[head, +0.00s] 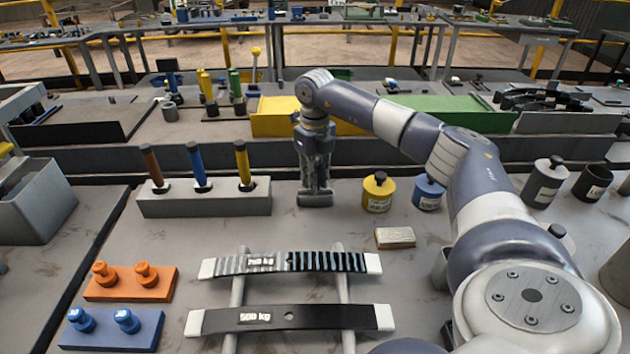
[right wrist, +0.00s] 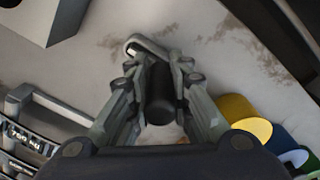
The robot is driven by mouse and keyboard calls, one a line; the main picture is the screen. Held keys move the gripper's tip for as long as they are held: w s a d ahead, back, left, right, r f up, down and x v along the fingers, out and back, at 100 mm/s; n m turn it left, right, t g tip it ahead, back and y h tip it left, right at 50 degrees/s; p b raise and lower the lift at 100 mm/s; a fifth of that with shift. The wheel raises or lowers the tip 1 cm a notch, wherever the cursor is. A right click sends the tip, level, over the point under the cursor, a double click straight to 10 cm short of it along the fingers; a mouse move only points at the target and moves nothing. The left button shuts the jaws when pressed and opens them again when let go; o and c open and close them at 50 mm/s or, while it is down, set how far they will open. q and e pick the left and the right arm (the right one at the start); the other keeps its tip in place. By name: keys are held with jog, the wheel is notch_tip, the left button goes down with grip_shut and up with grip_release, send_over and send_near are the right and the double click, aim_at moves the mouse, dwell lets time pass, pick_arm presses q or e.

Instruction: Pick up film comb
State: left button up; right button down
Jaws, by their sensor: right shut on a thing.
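My right gripper (head: 315,195) is low over the table, between the grey block with pegs and the yellow pot. In the right wrist view its fingers (right wrist: 158,105) are shut on a dark, rounded piece, which I take to be the film comb (right wrist: 160,95). Its full shape is hidden by the fingers, and I cannot tell whether it touches the table. In the head view the held piece cannot be made out clearly. My left gripper is not in view.
A grey block (head: 205,204) holds brown, blue and yellow pegs. A yellow pot (head: 378,192), a blue pot (head: 428,193) and a small tan block (head: 394,238) stand to the right. Two leaf springs (head: 290,317) lie on a rack in front. Orange (head: 130,285) and blue (head: 112,332) bases are front left.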

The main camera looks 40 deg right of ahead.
jog(key=r, duration=0.1)
jog(key=a+r+b, duration=0.1)
jog(key=r, duration=0.1)
jog(key=shift+r, duration=0.1)
jog(key=s+a+r+b, duration=0.1)
jog(key=s+a+b, duration=0.1)
jog(key=a, duration=1.3)
jog(key=shift+r, duration=0.3)
jog(key=c, duration=2.3)
grip_release()
grip_shut()
